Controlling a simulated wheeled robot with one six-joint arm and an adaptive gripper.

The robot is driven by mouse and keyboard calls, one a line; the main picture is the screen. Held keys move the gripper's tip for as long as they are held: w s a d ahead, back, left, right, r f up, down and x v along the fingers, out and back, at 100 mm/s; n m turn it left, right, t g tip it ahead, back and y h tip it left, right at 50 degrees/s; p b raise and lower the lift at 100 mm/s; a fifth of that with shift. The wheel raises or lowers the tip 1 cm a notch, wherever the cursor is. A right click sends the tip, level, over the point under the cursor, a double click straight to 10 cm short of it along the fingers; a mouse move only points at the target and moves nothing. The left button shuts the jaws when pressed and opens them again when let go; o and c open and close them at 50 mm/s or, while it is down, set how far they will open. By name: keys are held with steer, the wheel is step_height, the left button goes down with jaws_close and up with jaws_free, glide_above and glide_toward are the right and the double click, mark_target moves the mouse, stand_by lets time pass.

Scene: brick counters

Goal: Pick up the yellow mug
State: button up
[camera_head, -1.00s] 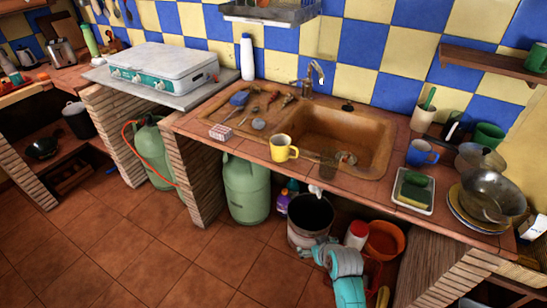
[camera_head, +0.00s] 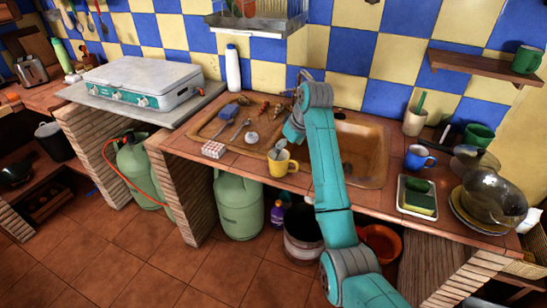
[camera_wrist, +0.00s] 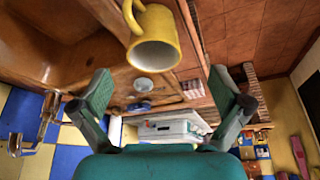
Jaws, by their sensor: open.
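The yellow mug (camera_head: 284,168) stands upright on the front edge of the tiled counter, left of the sink. It also shows in the wrist view (camera_wrist: 160,27), with its open rim towards the camera and its handle to the left. My gripper (camera_head: 277,150) is just behind and above the mug's rim in the head view, partly overlapping it. In the wrist view my gripper (camera_wrist: 160,84) is open, with nothing between its fingers. The mug lies just beyond the fingertips, apart from them.
A small red-and-white box (camera_head: 213,149) stands left of the mug. Utensils lie on the sink's drainboard behind it. The sink basin (camera_head: 362,150) is to the right, partly hidden by my arm. A blue mug (camera_head: 418,158) and a tray with a sponge (camera_head: 417,203) stand farther right.

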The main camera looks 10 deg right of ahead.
mark_target(283, 164)
steer(key=shift+w+r, duration=0.45)
steer(key=shift+r, duration=0.05)
steer(key=shift+w+a+f, duration=0.1)
steer(key=shift+w, duration=0.1)
steer(key=x, duration=0.5)
steer(key=shift+d+x, duration=0.15)
steer(key=shift+x, duration=1.15)
steer(key=shift+d+x, duration=0.15)
steer(key=shift+x, duration=1.2)
steer(key=shift+s+f, duration=0.1)
steer(key=shift+s, duration=0.1)
steer(key=c, duration=1.4)
steer(key=shift+o, duration=0.2)
